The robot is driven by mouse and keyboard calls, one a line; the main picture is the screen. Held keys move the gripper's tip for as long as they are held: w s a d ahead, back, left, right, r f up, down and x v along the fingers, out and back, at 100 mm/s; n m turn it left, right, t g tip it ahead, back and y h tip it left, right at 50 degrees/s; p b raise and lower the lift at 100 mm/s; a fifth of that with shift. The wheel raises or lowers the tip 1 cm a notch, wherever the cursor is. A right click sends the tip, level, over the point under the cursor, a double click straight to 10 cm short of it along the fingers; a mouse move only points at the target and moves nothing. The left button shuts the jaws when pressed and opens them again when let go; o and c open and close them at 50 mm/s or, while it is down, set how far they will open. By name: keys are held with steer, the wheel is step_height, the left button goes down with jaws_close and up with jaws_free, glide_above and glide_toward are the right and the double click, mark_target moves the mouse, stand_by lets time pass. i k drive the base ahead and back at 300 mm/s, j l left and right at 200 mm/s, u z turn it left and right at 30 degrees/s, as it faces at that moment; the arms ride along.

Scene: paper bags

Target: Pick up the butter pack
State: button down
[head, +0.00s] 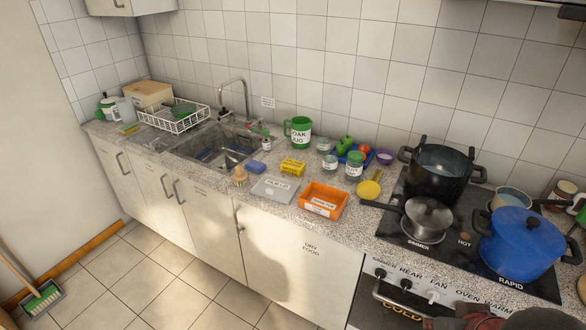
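A small yellow pack with dark print (292,167), which looks like the butter pack, lies on the speckled counter (226,181) between the sink and the stove. Its print is too small to read. It sits behind a grey flat labelled box (274,188) and to the right of a blue sponge (257,169). Nothing covers it. My gripper is not in view; only a dark part, which seems to be of my arm, shows at the bottom right edge.
A sink (214,153) lies left.

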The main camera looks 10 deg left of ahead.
mark_target(291, 166)
steer(key=i+j+z, duration=0.2)
steer(key=i+j, duration=0.15)
steer(key=i+j+z, duration=0.45)
steer(key=i+j, duration=0.2)
steer(key=j, duration=0.2)
steer(key=i+j+z, duration=0.2)
steer(key=j, duration=0.35)
steer(key=i+l, duration=0.05)
